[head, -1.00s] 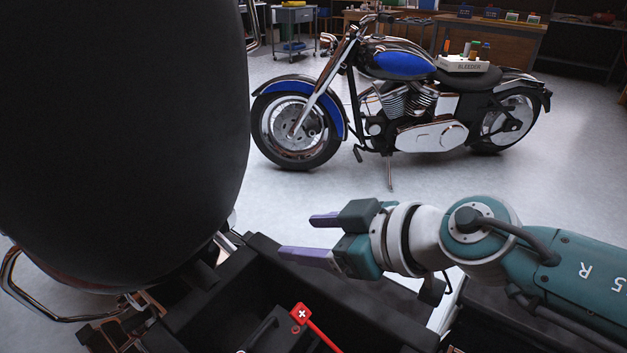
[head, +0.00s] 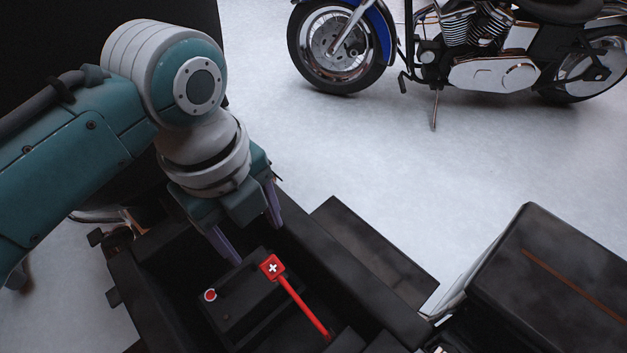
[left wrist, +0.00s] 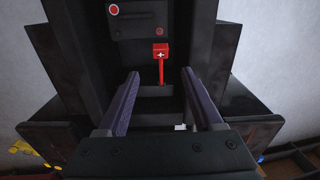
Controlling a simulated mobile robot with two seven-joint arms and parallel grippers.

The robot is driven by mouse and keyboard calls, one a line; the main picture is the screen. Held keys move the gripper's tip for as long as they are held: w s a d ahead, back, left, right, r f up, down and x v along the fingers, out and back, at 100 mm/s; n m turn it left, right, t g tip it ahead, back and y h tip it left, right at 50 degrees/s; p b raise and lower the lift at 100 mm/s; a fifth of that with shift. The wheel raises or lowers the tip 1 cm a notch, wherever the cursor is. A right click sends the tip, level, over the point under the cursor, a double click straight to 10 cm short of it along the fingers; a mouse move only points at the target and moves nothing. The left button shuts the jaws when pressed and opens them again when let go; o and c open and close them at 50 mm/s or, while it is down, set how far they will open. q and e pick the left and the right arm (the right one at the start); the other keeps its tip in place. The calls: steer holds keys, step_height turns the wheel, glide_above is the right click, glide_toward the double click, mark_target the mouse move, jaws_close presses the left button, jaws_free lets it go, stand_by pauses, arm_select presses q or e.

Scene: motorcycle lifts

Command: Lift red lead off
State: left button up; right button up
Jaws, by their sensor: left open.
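The red lead is a red block with a white plus (head: 272,267) and a red cable running toward the lower right. It lies at the edge of a black battery (head: 235,312) inside a dark open bay. I cannot tell whether the block touches the battery's post. My left gripper (head: 259,246) is open and empty, pointing down just above and behind the red block. In the left wrist view its fingers (left wrist: 160,74) stand either side of the red cable. My right gripper is out of view.
The bay's dark walls (head: 345,262) surround the battery closely. A round red-and-white button (head: 210,295) sits on the battery's left. A dark padded piece (head: 555,285) is at right. A blue motorcycle (head: 490,72) stands beyond clear grey floor.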

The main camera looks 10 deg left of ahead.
mark_target(269, 264)
arm_select(q)
steer(key=shift+m, duration=0.3)
steer(key=f+b, duration=0.1)
steer(key=f, duration=0.2)
steer(key=f+b, duration=0.2)
steer(key=f, duration=0.1)
steer(key=w+f+b, duration=0.1)
steer(key=f+b, duration=0.1)
steer(key=f, duration=0.2)
steer(key=shift+w+d, duration=0.1)
steer(key=shift+d, duration=0.1)
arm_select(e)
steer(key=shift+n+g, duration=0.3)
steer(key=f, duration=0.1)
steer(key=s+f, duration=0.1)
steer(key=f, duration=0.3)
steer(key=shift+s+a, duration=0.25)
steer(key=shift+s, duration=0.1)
arm_select(q)
steer(key=shift+c, duration=0.3)
jaws_close()
